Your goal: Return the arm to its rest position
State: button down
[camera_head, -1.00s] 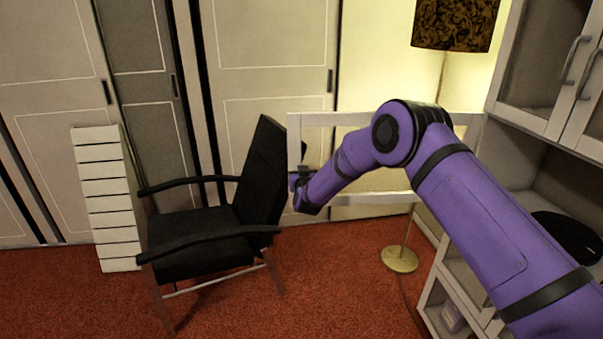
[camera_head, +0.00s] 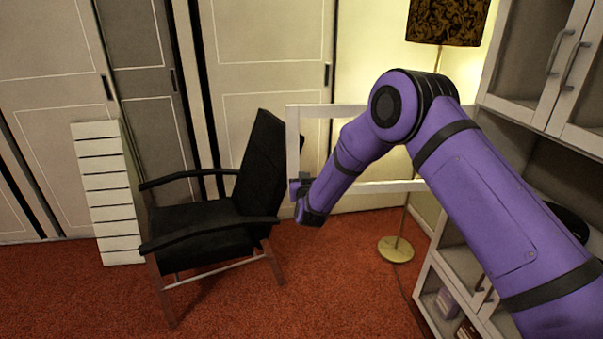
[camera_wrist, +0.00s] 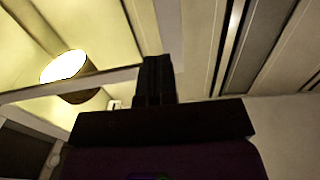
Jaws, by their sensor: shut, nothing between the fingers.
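My purple arm reaches in from the right in the head view and bends down at its elbow. My gripper (camera_head: 299,186) is at its far end, beside the upright of a white-framed open door (camera_head: 292,140). I cannot tell whether it touches that frame. In the wrist view the two dark fingers (camera_wrist: 155,78) are pressed together, with nothing held between them.
A black armchair (camera_head: 205,225) stands left of my gripper. A white cabinet (camera_head: 545,70) with shelves is close on the right. A floor lamp (camera_head: 396,248) stands behind the arm. Wardrobe doors (camera_head: 260,60) line the back. Red carpet in front is clear.

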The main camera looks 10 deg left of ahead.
jog(key=s+d+r+g, duration=0.15)
jog(key=d+r, duration=0.25)
jog(key=r, duration=0.4)
jog(key=s+d+r+g, duration=0.1)
jog(key=s+d+r, duration=0.1)
jog(key=d+r, duration=0.45)
jog(key=s+d+r+g, duration=0.3)
jog(key=s+d+r, duration=0.7)
jog(key=r, duration=0.4)
jog(key=s+d+r+g+h, duration=0.1)
jog(key=s+d+r+g, duration=0.1)
jog(key=s+d, duration=0.45)
jog(key=s+d+r+g+h, duration=0.15)
jog(key=s+d, duration=0.25)
jog(key=s, duration=0.6)
jog(key=s+d+m+g, duration=0.1)
jog(key=s+d, duration=0.3)
jog(key=s, duration=0.7)
jog(key=s+d+f+m+g+h, duration=0.1)
jog(key=s+d, duration=0.3)
jog(key=s, duration=0.6)
jog(key=shift+s+f+m+g, duration=0.3)
jog(key=shift+s+g, duration=0.1)
jog(key=shift+g, duration=0.3)
